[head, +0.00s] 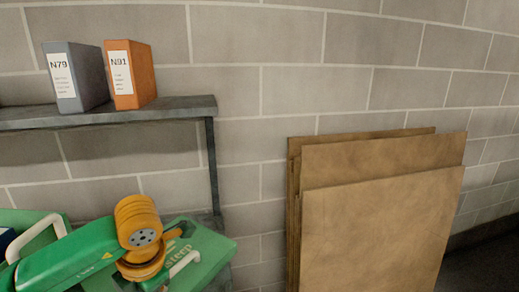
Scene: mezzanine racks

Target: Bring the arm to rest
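My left arm (70,262), green with an orange joint, reaches in from the lower left. No gripper fingers can be made out on it; its lower end runs out of the bottom of the picture. My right arm and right gripper are not in the head view. The arm passes in front of a green case (212,246) with a white handle and the letters "steep" on it, and hides part of it. Whether the arm touches the case cannot be told.
A grey shelf (180,108) at upper left bears a grey binder N79 (78,78) and an orange binder N91 (132,75). Brown boards (380,225) lean against the block wall at right. Another green case (22,219) shows at far left.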

